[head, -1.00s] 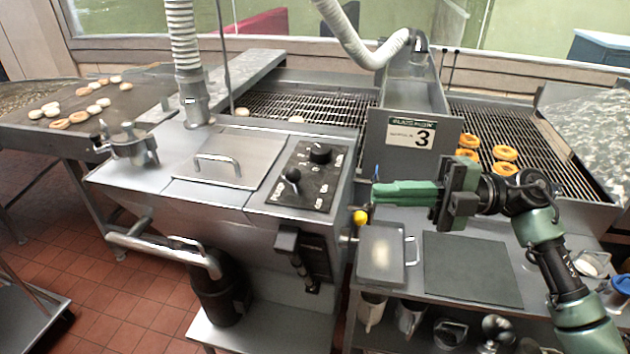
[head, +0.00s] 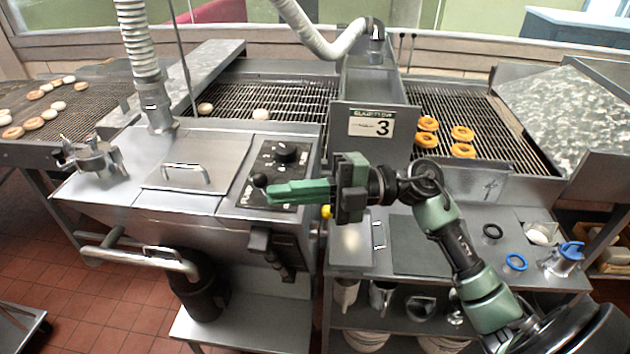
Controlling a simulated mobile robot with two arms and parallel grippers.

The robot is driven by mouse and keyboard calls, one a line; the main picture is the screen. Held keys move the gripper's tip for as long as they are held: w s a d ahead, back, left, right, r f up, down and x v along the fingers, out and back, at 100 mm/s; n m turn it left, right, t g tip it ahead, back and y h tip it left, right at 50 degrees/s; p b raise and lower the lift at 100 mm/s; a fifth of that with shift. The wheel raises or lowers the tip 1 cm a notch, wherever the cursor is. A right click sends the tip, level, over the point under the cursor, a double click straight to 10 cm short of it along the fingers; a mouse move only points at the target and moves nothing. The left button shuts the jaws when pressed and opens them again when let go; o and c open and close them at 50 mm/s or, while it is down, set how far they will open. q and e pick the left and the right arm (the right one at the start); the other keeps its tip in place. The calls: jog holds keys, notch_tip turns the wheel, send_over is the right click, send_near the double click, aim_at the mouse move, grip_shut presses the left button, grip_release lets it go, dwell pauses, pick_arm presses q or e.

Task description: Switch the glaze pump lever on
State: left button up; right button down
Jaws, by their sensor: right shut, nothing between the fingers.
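The black control panel (head: 272,159) is on the right part of the steel glaze machine's top. It carries a round black dial (head: 286,151) and a short lever with a black ball knob (head: 260,180), which I take for the pump lever. My right gripper (head: 268,193) comes in from the right. Its green fingers are shut and empty, over the panel's front edge. The tips look right beside the ball knob; I cannot tell whether they touch. The fingers hide the lever's base and part of the panel. My left gripper is not in view.
A lidded hatch (head: 190,178) with a handle is left of the panel. Wire racks with ring doughnuts (head: 462,133) lie behind. A steel side table (head: 500,255) holds a blue-topped container (head: 566,258).

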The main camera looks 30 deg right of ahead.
aim_at(263, 187)
jog(key=shift+w+d+f+p, duration=0.1)
jog(key=shift+w+f+p, duration=0.05)
jog(key=shift+w, duration=0.6)
jog(key=shift+w+d+f+p, duration=0.1)
jog(key=shift+w+f+p, duration=0.05)
jog(key=shift+w, duration=0.55)
